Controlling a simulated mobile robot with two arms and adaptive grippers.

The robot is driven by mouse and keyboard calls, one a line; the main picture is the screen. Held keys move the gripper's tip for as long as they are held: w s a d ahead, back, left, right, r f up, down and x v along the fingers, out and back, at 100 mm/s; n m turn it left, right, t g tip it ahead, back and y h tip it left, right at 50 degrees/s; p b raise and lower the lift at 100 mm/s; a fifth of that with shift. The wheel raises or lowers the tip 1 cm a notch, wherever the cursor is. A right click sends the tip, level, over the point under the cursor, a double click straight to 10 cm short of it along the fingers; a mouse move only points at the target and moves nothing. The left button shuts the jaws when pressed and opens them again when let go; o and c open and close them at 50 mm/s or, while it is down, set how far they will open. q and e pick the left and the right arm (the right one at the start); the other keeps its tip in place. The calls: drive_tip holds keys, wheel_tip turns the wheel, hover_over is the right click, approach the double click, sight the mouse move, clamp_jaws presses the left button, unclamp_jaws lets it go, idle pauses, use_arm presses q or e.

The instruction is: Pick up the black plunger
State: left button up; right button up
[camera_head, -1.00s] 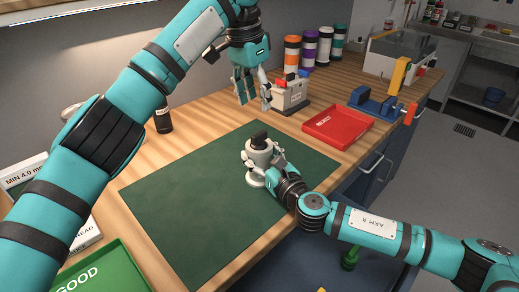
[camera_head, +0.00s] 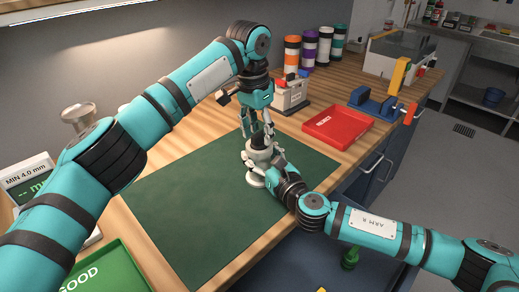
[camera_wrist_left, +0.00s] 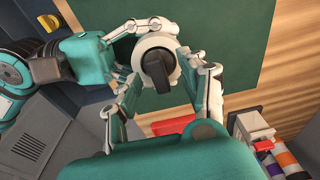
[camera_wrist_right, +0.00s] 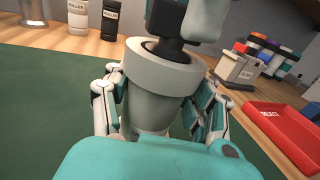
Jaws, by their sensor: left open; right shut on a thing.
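The black plunger (camera_wrist_left: 158,72) stands up from the top of a pale grey holder (camera_wrist_left: 174,46) on the green mat. It also shows in the right wrist view (camera_wrist_right: 168,48), where its upper part is partly hidden. My left gripper (camera_head: 258,135) points down just above the plunger. In the left wrist view its open fingers (camera_wrist_left: 163,76) lie on either side of the plunger, apart from it. My right gripper (camera_wrist_right: 163,115) is shut on the body of the holder, which it keeps upright on the mat (camera_head: 180,205).
A red tray (camera_head: 338,127) and a blue tool (camera_head: 372,102) lie to the right. Behind stand a small grey box (camera_head: 290,94) and several coloured spools (camera_head: 309,50). A green tray (camera_head: 100,278) and a scale (camera_head: 32,182) are at the left. Most of the mat is clear.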

use_arm(q)
drive_tip(key=shift+f, duration=0.65)
use_arm(e)
drive_tip(key=shift+d, duration=0.1)
use_arm(q)
clamp_jaws()
drive_tip(key=shift+r, duration=0.1)
wheel_tip(320, 180, up, 10)
drive_tip(key=shift+d+f, duration=0.1)
drive_tip(key=shift+w, duration=0.1)
use_arm(e)
drive_tip(key=o, duration=1.4)
